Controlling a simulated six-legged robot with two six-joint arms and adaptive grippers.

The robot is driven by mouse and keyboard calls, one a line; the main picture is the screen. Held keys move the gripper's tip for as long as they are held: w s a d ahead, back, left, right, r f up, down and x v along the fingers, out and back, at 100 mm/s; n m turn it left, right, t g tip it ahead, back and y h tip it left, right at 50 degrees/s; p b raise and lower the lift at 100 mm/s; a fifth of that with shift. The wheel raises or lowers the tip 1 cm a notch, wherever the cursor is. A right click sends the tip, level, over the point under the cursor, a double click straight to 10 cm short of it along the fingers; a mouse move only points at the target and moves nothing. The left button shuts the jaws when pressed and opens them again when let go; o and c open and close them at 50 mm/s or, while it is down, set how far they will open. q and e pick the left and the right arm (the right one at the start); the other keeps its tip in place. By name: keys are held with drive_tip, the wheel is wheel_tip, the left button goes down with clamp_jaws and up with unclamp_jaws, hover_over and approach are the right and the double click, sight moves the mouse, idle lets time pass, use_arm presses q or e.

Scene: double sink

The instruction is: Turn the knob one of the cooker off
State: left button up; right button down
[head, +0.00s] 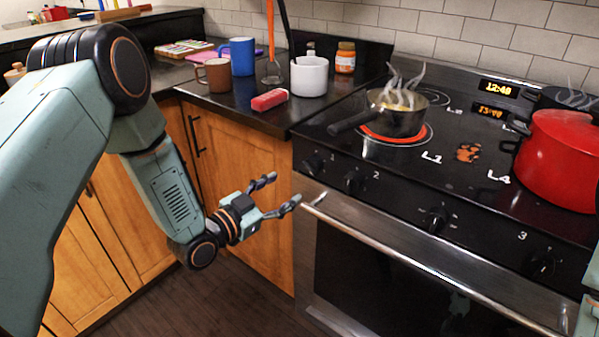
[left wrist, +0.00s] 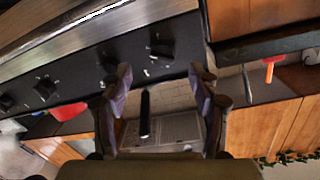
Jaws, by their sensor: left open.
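The cooker (head: 330,225) has a black front panel with a row of dark knobs. Knob one (head: 312,165) is the leftmost, marked "1", and it also shows in the left wrist view (left wrist: 160,50). Knob two (head: 352,181) is to its right. On the L1 burner a ring (head: 420,139) glows red under a steaming saucepan (head: 396,114). My left gripper (head: 278,192) is open and empty, in front of the cabinet, left of and a little below knob one, apart from it. My right gripper is out of view.
The oven handle (head: 420,262) runs below the knobs. A red pot (head: 562,160) stands on the cooker's right. The counter holds a white pot (head: 309,76), a red block (head: 269,99), a brown mug (head: 217,76) and a blue mug (head: 241,57). Open floor lies below the gripper.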

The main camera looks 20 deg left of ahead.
sight(307, 168)
use_arm(q)
drive_tip(key=shift+m+h, duration=0.3)
drive_tip(key=x, duration=0.3)
drive_tip(key=r+b+x, duration=0.1)
drive_tip(key=x, duration=0.2)
drive_tip(key=shift+w+d+r, duration=0.1)
drive_tip(key=shift+r, duration=0.1)
drive_tip(key=shift+b+x, duration=0.35)
drive_tip(key=shift+x, duration=0.5)
drive_tip(key=shift+w+r, duration=0.1)
drive_tip(key=shift+w, duration=0.1)
drive_tip(key=shift+s, duration=0.1)
drive_tip(key=shift+c, duration=1.2)
drive_tip(key=c, duration=0.9)
